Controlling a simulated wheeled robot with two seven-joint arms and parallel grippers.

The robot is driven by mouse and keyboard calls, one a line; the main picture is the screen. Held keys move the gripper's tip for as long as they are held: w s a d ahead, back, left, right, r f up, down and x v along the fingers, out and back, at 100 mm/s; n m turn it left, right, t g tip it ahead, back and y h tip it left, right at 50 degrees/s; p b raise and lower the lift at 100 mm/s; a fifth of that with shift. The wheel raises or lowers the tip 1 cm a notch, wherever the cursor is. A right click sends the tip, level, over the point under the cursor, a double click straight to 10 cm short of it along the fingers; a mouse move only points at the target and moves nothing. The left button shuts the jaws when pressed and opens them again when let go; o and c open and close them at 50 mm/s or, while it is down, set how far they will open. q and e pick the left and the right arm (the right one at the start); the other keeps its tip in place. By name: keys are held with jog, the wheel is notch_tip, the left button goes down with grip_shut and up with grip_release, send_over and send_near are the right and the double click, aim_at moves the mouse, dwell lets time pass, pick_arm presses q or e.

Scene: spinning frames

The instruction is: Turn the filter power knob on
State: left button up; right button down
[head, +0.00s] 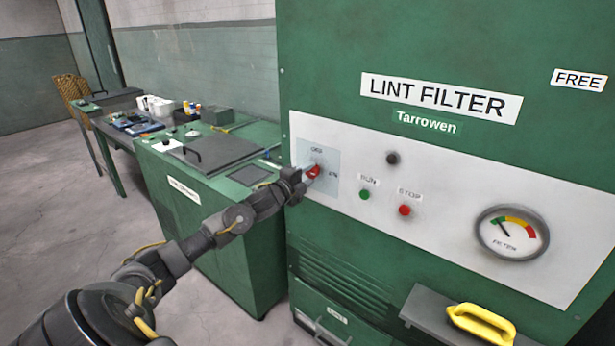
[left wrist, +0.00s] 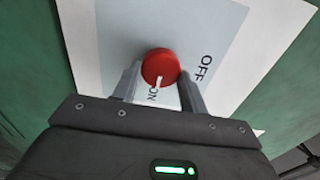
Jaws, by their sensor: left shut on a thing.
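The red filter power knob (head: 313,172) is on a pale blue plate (head: 326,157) at the left of the white panel. In the left wrist view, the knob (left wrist: 160,67) shows a white pointer line aimed toward the ON label (left wrist: 152,95). The OFF label (left wrist: 205,68) is to its right. My left gripper (head: 303,177) is shut on the knob, with a finger on either side of it. The same gripper shows in the left wrist view (left wrist: 159,82). My right gripper is not in view.
The green lint filter cabinet carries a green RUN button (head: 364,195), a red STOP button (head: 405,210) and a round gauge (head: 512,233). A yellow handle (head: 481,324) sits on a ledge below. A green bench unit (head: 215,200) stands close on the left. Floor (head: 60,240) is clear further left.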

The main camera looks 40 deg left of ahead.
pick_arm(q)
jog(key=o, duration=1)
jog(key=shift+c, duration=0.2)
jog(key=s+b, duration=0.2)
jog(key=s, duration=0.8)
jog(key=shift+s+d, duration=0.15)
jog(key=shift+s, duration=0.25)
